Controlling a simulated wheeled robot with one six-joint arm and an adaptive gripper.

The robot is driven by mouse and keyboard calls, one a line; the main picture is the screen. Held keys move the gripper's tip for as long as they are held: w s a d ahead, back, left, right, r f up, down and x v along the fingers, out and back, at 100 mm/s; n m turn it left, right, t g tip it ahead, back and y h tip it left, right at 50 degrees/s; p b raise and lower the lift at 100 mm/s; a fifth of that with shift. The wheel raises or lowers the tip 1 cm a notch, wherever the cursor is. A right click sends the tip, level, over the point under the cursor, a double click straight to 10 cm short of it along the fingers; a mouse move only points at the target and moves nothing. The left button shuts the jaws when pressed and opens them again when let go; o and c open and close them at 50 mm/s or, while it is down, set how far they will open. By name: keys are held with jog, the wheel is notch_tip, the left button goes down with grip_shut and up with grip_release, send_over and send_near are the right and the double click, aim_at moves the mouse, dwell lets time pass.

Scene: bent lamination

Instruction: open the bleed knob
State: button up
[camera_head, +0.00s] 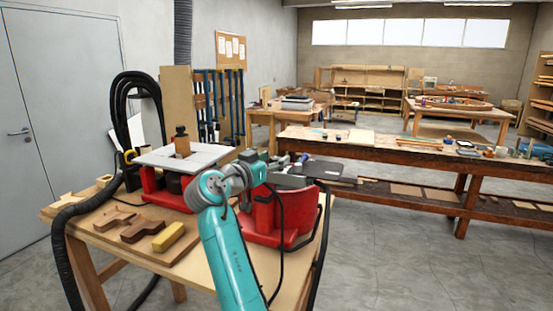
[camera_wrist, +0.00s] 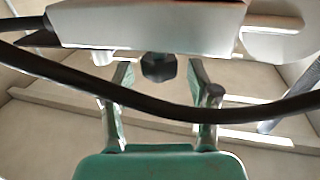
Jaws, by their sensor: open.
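In the wrist view a dark, many-sided knob (camera_wrist: 158,66), likely the bleed knob, sits under the edge of a pale grey housing (camera_wrist: 150,25). My gripper (camera_wrist: 160,78) is open, with one green finger on each side of the knob. There is a gap between the knob and each finger, and nothing is held. In the head view my gripper (camera_head: 268,170) is at the red machine (camera_head: 275,218) on the right of the near table, largely hidden by my arm. I cannot make out the knob there.
A black hose (camera_wrist: 165,108) crosses the wrist view in front of my fingers. On the near table (camera_head: 95,235) stand a second red machine (camera_head: 165,195) and a board with wooden pieces and a yellow block (camera_head: 168,236). A long workbench (camera_head: 400,155) stands behind.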

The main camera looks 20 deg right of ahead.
jog(key=shift+w+d, duration=0.5)
jog(key=shift+d, duration=0.05)
grip_shut()
jog(key=shift+n+t+y, duration=0.5)
jog(key=shift+t, duration=0.1)
jog(key=n+t+y, duration=0.2)
jog(key=y, duration=0.1)
jog(key=n+t+y, duration=0.2)
jog(key=n+y, duration=0.1)
jog(key=y, duration=0.1)
jog(key=shift+d, duration=0.1)
jog(key=n+t+y, duration=0.1)
jog(key=n+y, duration=0.3)
jog(key=y, duration=0.1)
jog(key=shift+y, duration=0.4)
jog(key=shift+n+y, duration=1.1)
jog(key=shift+y, duration=0.9)
